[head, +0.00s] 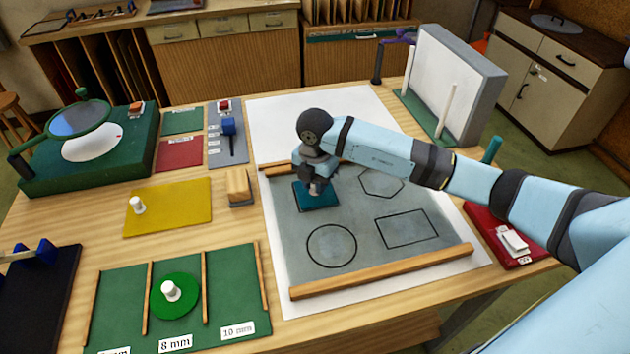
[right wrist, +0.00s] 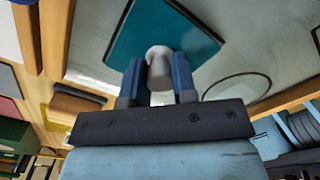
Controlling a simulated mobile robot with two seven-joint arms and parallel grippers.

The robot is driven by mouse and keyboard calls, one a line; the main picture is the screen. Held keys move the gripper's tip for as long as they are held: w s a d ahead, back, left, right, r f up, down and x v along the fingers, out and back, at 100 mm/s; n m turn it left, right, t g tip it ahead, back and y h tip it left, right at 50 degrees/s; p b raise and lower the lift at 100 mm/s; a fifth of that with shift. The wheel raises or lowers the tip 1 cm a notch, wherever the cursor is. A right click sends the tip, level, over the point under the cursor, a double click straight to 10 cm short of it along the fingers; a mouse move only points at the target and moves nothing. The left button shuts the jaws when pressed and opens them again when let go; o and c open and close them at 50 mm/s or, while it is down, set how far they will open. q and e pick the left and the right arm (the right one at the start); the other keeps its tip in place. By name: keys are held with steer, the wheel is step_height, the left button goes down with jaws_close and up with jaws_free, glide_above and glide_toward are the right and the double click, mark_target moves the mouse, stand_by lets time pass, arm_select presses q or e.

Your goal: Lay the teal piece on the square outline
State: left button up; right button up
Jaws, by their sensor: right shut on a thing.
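The teal piece (head: 318,203) is a flat square with a white knob. It is over the upper left of the grey panel (head: 290,225). My right gripper (head: 316,188) is shut on its knob from above. In the right wrist view, the blue fingers (right wrist: 158,75) stand on both sides of the knob (right wrist: 158,55), with the teal plate (right wrist: 175,28) beyond. I cannot tell whether the plate touches the panel. No square outline shows; the piece and arm cover that part. A circle (head: 332,245), a rectangle (head: 406,229) and a hexagon (head: 381,183) show. My left gripper is not in view.
Wooden strips (head: 380,271) edge the panel front and back. A wooden block (head: 238,186) and a yellow sheet (head: 168,207) with a white knob lie left. A green rack (head: 225,290) holds a green disc (head: 175,296). A red tray (head: 488,232) is at the right.

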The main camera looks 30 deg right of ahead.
steer(key=shift+f, duration=0.15)
steer(key=o, duration=0.8)
steer(key=shift+r, duration=0.3)
step_height(320, 180, up, 12)
steer(key=b, duration=0.1)
steer(key=shift+f, duration=0.15)
